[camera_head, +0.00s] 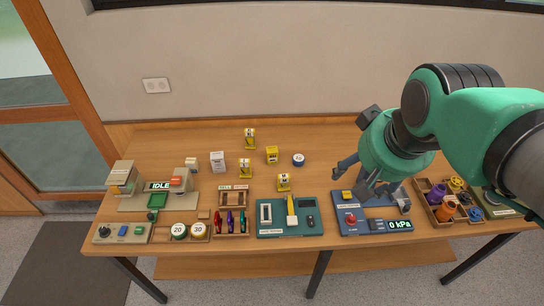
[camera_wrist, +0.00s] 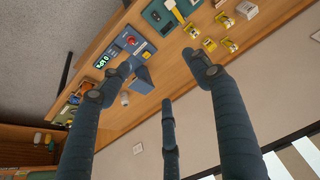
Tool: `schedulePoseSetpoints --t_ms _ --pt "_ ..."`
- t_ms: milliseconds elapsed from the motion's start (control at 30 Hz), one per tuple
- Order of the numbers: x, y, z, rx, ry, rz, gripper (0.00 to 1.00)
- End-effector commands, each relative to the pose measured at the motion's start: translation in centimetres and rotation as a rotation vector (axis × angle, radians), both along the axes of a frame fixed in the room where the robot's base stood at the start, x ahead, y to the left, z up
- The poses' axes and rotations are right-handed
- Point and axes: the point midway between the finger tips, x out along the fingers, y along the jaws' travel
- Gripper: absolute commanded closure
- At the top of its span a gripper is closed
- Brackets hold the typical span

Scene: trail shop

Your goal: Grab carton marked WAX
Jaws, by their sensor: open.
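No label that reads WAX is legible. A white upright carton (camera_head: 217,161) with small dark print stands at the back left of the table, and a yellow carton (camera_head: 272,154) with a pale label stands right of it. In the wrist view, a white box (camera_wrist: 246,10) and several yellow items (camera_wrist: 228,45) lie beyond the fingers at top right. My gripper (camera_head: 368,172) is open and empty, above the table's right half, well right of the cartons. Its spread fingers (camera_wrist: 158,75) show in the wrist view.
A blue panel (camera_head: 350,226) reading 0 kPa lies below my gripper. A teal tray (camera_head: 265,231), a rack of coloured tools (camera_head: 230,234) and a station reading IDLE (camera_head: 130,205) line the front. A spool crate (camera_head: 432,211) is at right. The back-right tabletop looks clear.

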Motion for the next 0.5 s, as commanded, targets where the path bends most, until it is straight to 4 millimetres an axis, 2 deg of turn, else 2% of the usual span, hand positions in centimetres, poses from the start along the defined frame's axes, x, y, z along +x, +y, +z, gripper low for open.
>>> schedulePoseSetpoints --t_ms 33,267,500 --pt "1.3 0.2 0.2 0.001 0.013 0.003 0.38" --pt "6.9 1.1 1.2 0.001 0.058 0.014 0.38" --pt "13.0 2.2 1.0 0.002 0.106 0.024 0.38"
